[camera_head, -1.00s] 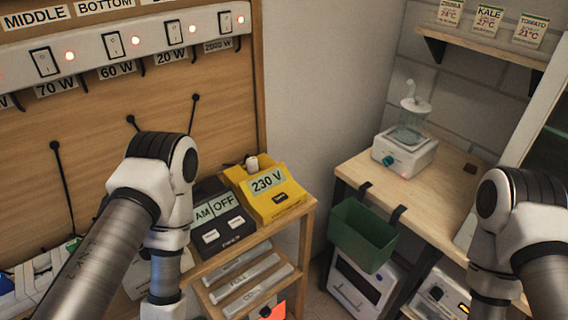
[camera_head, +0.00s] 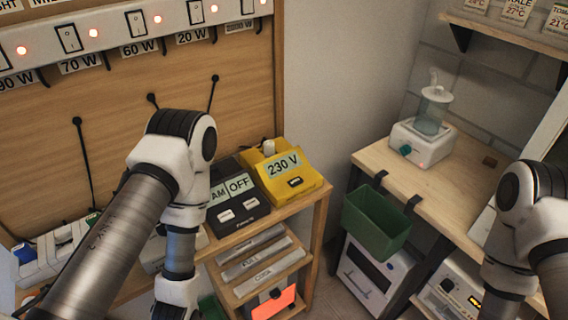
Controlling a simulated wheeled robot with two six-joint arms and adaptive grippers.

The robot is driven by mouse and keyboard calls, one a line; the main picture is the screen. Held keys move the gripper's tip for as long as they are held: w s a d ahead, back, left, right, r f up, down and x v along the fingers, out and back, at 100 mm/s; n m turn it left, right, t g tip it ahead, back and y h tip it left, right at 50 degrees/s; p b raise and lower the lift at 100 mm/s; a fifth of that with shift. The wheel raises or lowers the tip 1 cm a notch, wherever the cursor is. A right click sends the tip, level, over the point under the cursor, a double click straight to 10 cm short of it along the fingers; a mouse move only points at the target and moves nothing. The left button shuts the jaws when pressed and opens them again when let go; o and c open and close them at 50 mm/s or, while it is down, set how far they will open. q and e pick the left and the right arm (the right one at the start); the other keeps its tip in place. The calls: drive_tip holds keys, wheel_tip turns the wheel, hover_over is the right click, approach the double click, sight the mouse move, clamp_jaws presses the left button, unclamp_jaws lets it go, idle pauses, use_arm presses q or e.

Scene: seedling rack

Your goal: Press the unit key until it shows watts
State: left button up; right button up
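A yellow meter (camera_head: 303,185) stands on top of the small wooden rack, its display (camera_head: 283,165) reading "230 V". A small dark key (camera_head: 295,182) with a label too small to read sits on its sloped front, below the display. My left arm (camera_head: 178,210) reaches down in front of the switch board, left of the meter and apart from it. Its gripper is below the picture. My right arm (camera_head: 522,220) is at the right edge, in front of the bench, and its gripper is not in view either.
A black timer (camera_head: 246,215) reading "AM" and "OFF" stands left of the meter. A row of lit switches (camera_head: 137,23) is on the board. A green bin (camera_head: 376,222) hangs from the bench (camera_head: 385,160), which holds a white humidifier (camera_head: 423,145). Floor shows between rack and bench.

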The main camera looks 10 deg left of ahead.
idle(0.4)
use_arm(q)
clamp_jaws()
idle(1.1)
